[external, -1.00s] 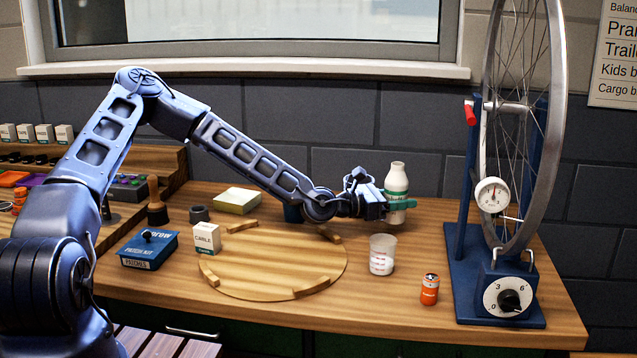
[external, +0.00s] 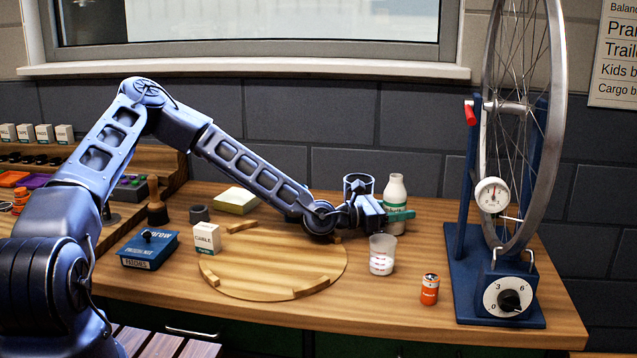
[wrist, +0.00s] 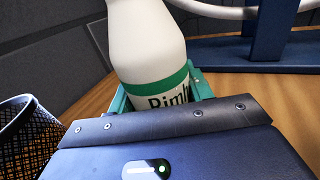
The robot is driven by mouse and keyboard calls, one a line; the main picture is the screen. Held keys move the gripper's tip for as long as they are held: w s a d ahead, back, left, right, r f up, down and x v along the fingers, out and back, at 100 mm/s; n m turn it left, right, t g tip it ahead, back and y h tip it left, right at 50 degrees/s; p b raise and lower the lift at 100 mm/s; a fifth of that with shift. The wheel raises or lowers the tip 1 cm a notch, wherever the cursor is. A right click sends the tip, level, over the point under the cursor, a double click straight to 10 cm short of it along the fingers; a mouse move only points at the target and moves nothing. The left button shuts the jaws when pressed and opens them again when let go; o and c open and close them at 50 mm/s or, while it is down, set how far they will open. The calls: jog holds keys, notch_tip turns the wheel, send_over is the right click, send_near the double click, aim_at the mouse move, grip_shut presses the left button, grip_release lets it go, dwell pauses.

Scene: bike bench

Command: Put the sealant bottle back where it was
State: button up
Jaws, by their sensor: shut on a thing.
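The sealant bottle (external: 395,190) is white with a green band and a white cap. It stands upright or nearly so at the back of the wooden bench, left of the wheel stand. My gripper (external: 400,215) is shut on its lower body, coming from the left with teal fingers. In the wrist view the bottle (wrist: 146,45) sits between the teal fingers (wrist: 165,95), with part of its label showing.
A clear measuring cup (external: 382,255) stands just in front of the bottle. A dark mesh holder (wrist: 22,140) is close on the left. The wheel stand (external: 465,255) is to the right, with an orange can (external: 429,290) before it. A round wooden board (external: 265,262) lies at centre.

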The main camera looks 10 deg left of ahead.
aim_at(386, 192)
jog(key=shift+s+a+f, duration=0.1)
jog(key=shift+s+f, duration=0.1)
jog(key=shift+f, duration=0.5)
jog(key=o, duration=1.1)
jog(key=shift+s, duration=0.1)
jog(key=shift+s+f, duration=0.1)
jog(key=shift+d+r+g, duration=0.2)
jog(key=shift+r+g, duration=0.1)
jog(key=shift+r, duration=0.15)
jog(key=v, duration=0.4)
jog(key=shift+a+r, duration=0.2)
jog(key=shift+a, duration=0.2)
notch_tip(386, 192, up, 6)
jog(key=shift+a+f, duration=0.15)
jog(key=shift+f, duration=0.1)
jog(key=shift+r, duration=0.95)
